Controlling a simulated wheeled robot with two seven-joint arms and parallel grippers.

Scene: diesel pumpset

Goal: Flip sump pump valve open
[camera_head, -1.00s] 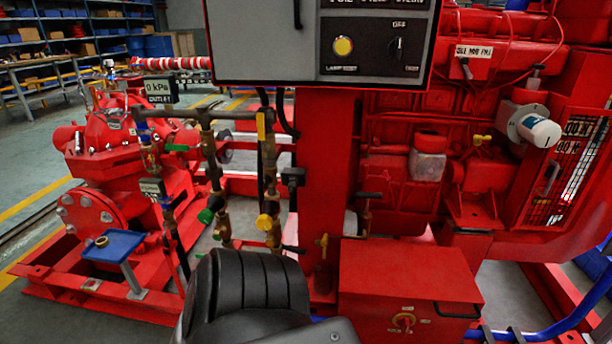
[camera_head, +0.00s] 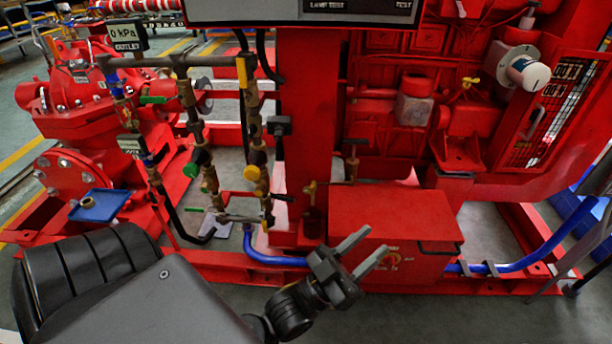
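My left gripper (camera_head: 376,242) is open and empty. Its two grey fingers point up and right, in front of the red box (camera_head: 395,215) in the camera_head view. I cannot tell which valve is the sump pump valve. A small brass valve with a yellowish handle (camera_head: 311,190) stands left of the box, and a brass valve with a dark lever (camera_head: 353,150) stands behind it. On the pipes at left are a green knob (camera_head: 191,170), a yellow knob (camera_head: 252,173) and a long lever (camera_head: 245,218). The gripper appears apart from all of them. My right gripper is not in view.
The control panel (camera_head: 300,10) hangs above. Blue hose (camera_head: 540,252) runs low along the red base frame. A blue tray (camera_head: 99,205) is at left. Open floor (camera_head: 430,315) lies in front.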

